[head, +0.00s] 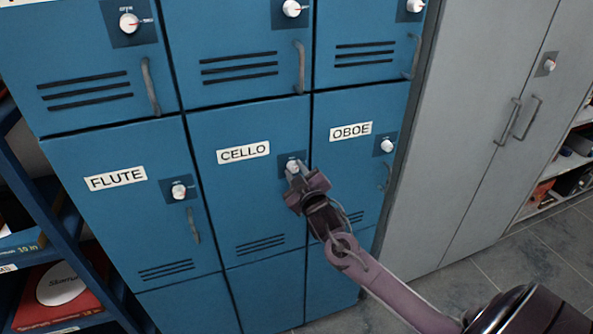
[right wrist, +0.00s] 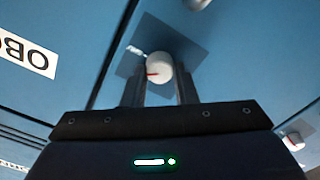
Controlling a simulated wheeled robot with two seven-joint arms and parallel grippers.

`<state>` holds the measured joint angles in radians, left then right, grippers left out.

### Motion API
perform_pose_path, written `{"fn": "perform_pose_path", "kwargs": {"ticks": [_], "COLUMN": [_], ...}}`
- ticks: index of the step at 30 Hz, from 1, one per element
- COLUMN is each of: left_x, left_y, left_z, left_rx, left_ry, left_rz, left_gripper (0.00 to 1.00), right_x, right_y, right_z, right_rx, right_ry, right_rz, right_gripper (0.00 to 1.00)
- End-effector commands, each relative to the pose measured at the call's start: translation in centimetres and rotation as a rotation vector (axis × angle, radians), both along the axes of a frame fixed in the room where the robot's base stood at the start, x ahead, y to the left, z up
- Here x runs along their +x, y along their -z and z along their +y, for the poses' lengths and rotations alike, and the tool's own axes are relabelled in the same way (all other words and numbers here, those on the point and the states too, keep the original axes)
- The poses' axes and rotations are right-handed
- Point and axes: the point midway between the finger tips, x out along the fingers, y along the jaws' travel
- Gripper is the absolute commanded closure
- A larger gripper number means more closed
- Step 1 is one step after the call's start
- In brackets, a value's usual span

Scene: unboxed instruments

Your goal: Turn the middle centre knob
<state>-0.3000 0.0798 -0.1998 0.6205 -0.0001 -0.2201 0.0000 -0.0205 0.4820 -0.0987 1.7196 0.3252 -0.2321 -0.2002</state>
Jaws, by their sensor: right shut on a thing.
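The middle centre knob (head: 292,165) is a small white dial on a dark plate on the blue CELLO door (head: 235,190). My right gripper (head: 293,174) reaches it from below right and hides part of it and its plate. In the right wrist view the white knob (right wrist: 158,67) sits between the two dark fingers of my right gripper (right wrist: 159,84), which is shut on it. A red mark on the knob points left in that view. The markings around the knob cannot be read. My left gripper is not in view.
Similar knobs sit on the FLUTE door (head: 122,205), the OBOE door (head: 345,165) and the doors above. Grey bar handles (head: 193,226) stick out from the doors. A grey cabinet (head: 455,150) stands at the right and a blue shelf (head: 40,170) at the left. Tiled floor (head: 500,265) shows at lower right.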

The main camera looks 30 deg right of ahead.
Motion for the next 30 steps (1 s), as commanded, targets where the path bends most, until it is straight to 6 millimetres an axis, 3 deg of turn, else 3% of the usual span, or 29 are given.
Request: {"fn": "perform_pose_path", "kwargs": {"ticks": [18, 30], "left_x": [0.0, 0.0], "left_y": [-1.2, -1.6], "left_z": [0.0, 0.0], "left_rx": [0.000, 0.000], "left_ry": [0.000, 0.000], "left_rz": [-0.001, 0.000], "left_gripper": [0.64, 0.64], "right_x": [0.0, 0.0], "right_y": [0.0, 0.2], "right_z": [0.1, 0.1], "right_rx": [-0.566, -0.837], "right_ry": [-0.001, -0.001], "right_rz": [0.136, 0.201], "right_gripper": [0.97, 0.97]}}
